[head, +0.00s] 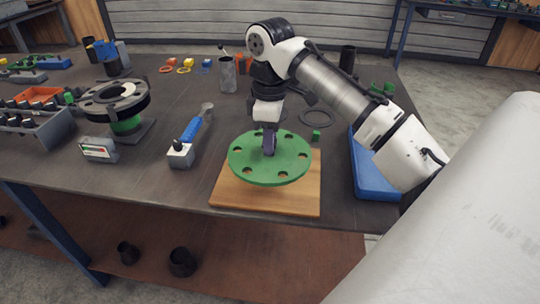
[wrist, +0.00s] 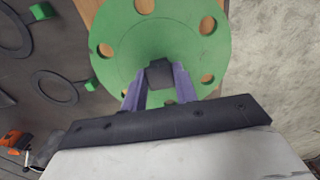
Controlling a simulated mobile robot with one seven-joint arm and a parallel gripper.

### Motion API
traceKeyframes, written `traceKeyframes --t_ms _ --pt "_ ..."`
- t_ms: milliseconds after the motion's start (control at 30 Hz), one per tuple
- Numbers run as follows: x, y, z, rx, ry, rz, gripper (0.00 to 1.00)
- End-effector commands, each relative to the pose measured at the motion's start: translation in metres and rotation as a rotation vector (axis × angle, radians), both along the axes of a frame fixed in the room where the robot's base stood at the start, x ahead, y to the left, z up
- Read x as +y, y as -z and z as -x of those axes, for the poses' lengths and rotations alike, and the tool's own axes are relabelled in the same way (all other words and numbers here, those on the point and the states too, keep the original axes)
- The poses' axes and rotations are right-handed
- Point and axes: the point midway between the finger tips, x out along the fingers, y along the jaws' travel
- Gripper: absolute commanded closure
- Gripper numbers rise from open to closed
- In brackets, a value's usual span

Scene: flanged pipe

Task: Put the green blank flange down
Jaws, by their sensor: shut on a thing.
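The green blank flange (head: 290,165) is a flat round disc with several bolt holes around its rim. It is at or just above a wooden board (head: 265,200) near the table's front edge; I cannot tell whether it touches. My gripper (head: 269,150) points down at the middle of the disc, shut on its dark central knob. In the wrist view the two purple fingers of my gripper (wrist: 158,88) close on the dark square knob, with the green flange (wrist: 125,40) spread out beyond. The fingers hide part of the flange's middle.
A blue tray (head: 372,180) is right of the board. Dark rings (head: 317,116) lie behind it. A blue-handled tool (head: 190,130) and a small box (head: 181,155) are to the left. A pipe flange assembly (head: 115,100) stands farther left. Bare table lies left of the board.

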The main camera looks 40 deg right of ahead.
Motion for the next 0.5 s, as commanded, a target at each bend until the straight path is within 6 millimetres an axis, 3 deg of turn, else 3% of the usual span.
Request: traceKeyframes --t_ms 500 --pt "0.0 0.049 0.0 -0.002 -0.001 0.001 1.0"
